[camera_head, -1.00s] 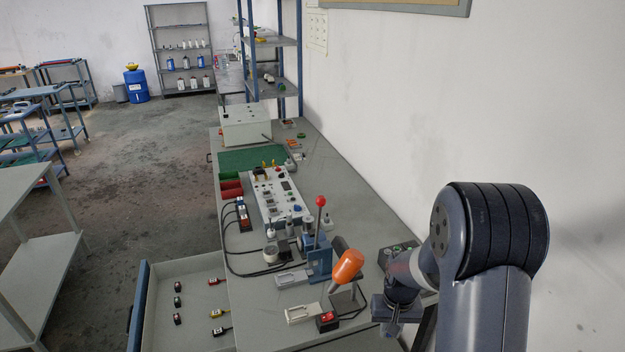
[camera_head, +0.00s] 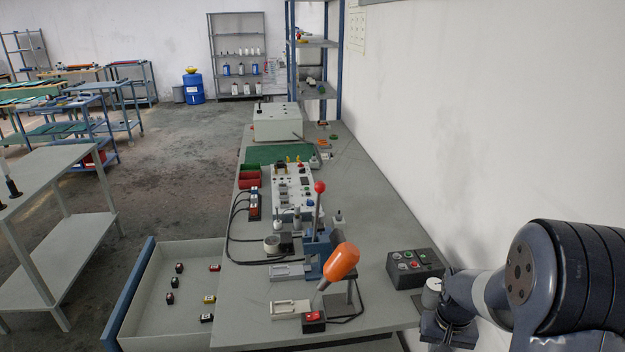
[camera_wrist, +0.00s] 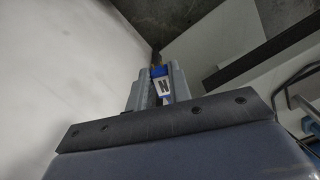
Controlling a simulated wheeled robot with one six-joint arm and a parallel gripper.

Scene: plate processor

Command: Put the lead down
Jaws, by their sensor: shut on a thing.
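The lead (camera_wrist: 163,87) shows in the wrist view as a blue piece with a white tag marked with a black N. It sits between the two grey fingers of my gripper (camera_wrist: 158,92), which is shut on it. The ends of the fingers and the far end of the lead are hard to make out. In the head view my wrist is at the lower right, beside the bench (camera_head: 385,210), and the held lead cannot be made out.
The bench carries a black button box (camera_head: 415,267), an orange-headed lamp (camera_head: 341,262), a red-knobbed lever press (camera_head: 319,188) and a white control panel (camera_head: 292,187). Black cables run from a block of plugs (camera_head: 254,205). An open drawer (camera_head: 150,290) holds several small items. A wall stands close on the right.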

